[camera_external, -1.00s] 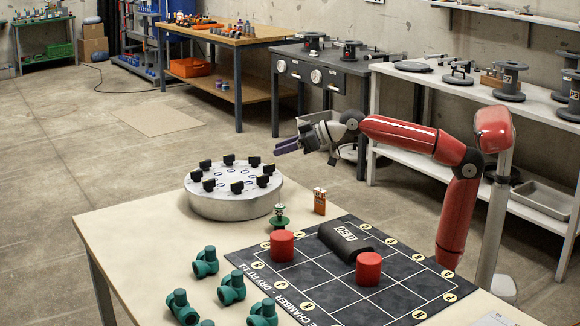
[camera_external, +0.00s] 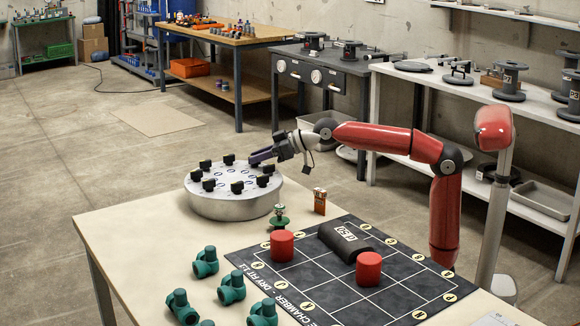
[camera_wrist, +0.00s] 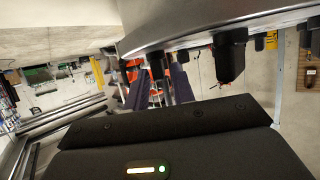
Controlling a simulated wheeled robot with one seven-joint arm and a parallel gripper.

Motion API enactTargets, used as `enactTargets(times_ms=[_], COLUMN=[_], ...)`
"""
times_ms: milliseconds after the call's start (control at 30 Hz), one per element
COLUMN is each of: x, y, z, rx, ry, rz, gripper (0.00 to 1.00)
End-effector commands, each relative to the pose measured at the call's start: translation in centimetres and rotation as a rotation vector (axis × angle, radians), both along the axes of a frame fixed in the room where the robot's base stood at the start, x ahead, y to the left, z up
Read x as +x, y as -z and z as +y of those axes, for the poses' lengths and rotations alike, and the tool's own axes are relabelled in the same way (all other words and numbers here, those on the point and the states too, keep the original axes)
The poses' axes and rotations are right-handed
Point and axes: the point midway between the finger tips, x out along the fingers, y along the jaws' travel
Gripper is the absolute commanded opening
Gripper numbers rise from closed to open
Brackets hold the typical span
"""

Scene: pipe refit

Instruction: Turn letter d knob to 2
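A round silver dial drum (camera_external: 229,207) stands at the back of the cream table. Several black knobs ring its white top, including one at the back (camera_external: 254,161); the letters and numbers are too small to read, so I cannot tell which knob is d. My gripper (camera_external: 257,157) reaches in from the right, its purple fingers overlapping that back knob in the outside view; contact is unclear. In the wrist view the drum's edge (camera_wrist: 200,22) is at the top, with a black knob (camera_wrist: 229,58) right of my fingers (camera_wrist: 158,88). The fingers stand apart, with no clear grip.
Green fittings (camera_external: 205,262) stand at the front left.

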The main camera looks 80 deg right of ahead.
Motion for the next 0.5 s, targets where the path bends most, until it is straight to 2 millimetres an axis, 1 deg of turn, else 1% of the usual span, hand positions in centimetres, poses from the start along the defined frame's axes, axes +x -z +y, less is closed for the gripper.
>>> enactTargets(times_ms=[33,167,200,500], x=[-0.01,-0.02,-0.02,-0.03], y=[0.01,0.01,0.01,-0.02], z=[0.0,0.0,0.0,0.06], rx=[0.0,0.0,0.0,-0.001], ry=[0.0,0.0,0.0,0.013], rz=[0.0,0.0,0.0,0.001], gripper=[0.18,0.01,0.0,0.0])
